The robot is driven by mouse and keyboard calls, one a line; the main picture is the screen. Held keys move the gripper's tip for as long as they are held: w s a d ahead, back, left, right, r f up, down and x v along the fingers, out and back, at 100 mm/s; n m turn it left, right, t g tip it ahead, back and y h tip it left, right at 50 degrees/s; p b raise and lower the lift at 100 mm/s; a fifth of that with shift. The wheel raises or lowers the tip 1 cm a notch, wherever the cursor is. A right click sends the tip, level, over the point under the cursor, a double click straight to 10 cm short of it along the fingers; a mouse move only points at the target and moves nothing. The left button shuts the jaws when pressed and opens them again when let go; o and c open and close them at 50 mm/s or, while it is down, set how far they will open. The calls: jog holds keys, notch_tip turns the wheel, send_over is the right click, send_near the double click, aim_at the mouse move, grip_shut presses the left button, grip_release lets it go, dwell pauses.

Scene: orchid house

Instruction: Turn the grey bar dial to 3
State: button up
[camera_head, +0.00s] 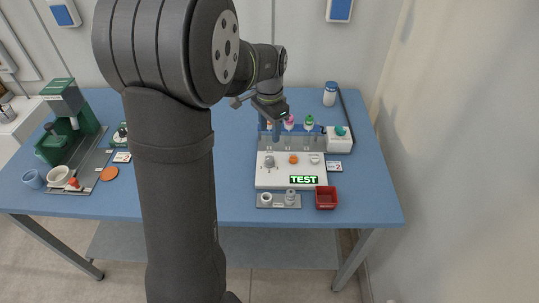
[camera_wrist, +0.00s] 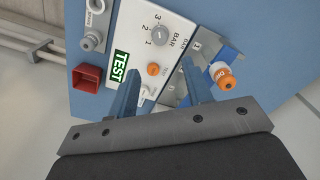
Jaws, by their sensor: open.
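The grey bar dial (camera_head: 269,161) is at the left of the white panel (camera_head: 262,180) in the head view. In the wrist view the dial (camera_wrist: 160,35) is at the top, beside the word BAR and the numbers 1, 2 and 3. Which number it points to is too small to tell. My gripper (camera_head: 270,131) is above the back of the panel. In the wrist view my gripper (camera_wrist: 160,76) is open and empty. Its fingers are apart from the dial, with the orange knob (camera_wrist: 153,69) showing between the fingertips.
The green TEST display (camera_head: 303,180) is at the panel's front. A red box (camera_head: 326,198) and a grey holder (camera_head: 278,205) stand in front. Pink (camera_head: 290,121) and green (camera_head: 309,120) items stand behind the panel. An orange-capped item (camera_wrist: 220,76) is beside my right finger in the wrist view.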

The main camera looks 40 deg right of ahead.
aim_at(270, 158)
notch_tip(270, 158, down, 11)
jog(key=shift+f, duration=0.2)
jog(key=c, duration=1)
jog(key=shift+n, duration=0.6)
jog(key=o, duration=1)
